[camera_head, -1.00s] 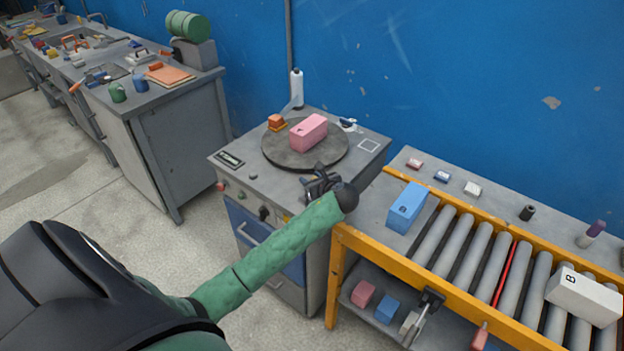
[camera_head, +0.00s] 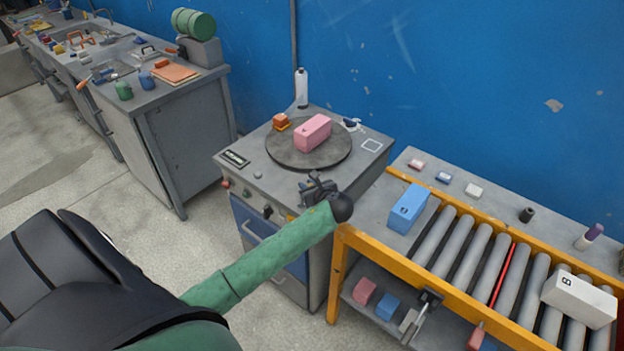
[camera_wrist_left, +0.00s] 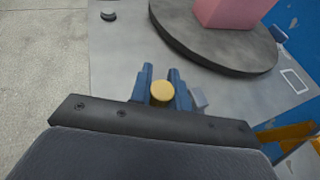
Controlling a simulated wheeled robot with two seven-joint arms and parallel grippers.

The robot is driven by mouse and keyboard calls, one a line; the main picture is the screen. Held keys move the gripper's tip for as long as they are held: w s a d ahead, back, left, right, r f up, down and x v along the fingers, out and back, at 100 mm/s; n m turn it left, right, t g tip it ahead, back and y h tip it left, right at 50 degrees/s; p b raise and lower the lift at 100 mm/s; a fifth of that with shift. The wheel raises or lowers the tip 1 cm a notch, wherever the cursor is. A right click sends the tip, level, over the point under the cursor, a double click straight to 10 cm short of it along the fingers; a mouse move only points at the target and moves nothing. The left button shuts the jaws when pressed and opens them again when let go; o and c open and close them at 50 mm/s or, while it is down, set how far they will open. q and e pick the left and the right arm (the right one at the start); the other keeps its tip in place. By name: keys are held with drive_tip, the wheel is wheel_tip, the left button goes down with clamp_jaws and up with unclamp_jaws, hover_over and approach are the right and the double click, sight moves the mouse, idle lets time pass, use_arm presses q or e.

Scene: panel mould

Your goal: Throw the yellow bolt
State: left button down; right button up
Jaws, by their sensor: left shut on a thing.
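The yellow bolt (camera_wrist_left: 162,93) shows in the left wrist view as a round yellow end between the two blue fingers of my left gripper (camera_wrist_left: 160,86). The fingers are shut on it. In the head view my left gripper (camera_head: 314,186) is at the front right edge of the grey cabinet top (camera_head: 277,187), and the bolt cannot be made out there. My right gripper is not in view.
To the right, a roller conveyor (camera_head: 432,237) with yellow rails holds a blue block (camera_head: 408,208) and a white block (camera_head: 580,300).

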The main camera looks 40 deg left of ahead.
use_arm(q)
drive_tip(key=shift+s+f, duration=0.15)
drive_tip(key=shift+s, duration=0.05)
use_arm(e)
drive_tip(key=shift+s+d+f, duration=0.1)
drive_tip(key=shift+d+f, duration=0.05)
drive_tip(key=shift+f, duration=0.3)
use_arm(q)
drive_tip(key=c, duration=1.3)
unclamp_jaws()
drive_tip(key=shift+s, duration=0.1)
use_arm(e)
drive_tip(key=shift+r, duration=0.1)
use_arm(q)
drive_tip(key=shift+d, duration=0.1)
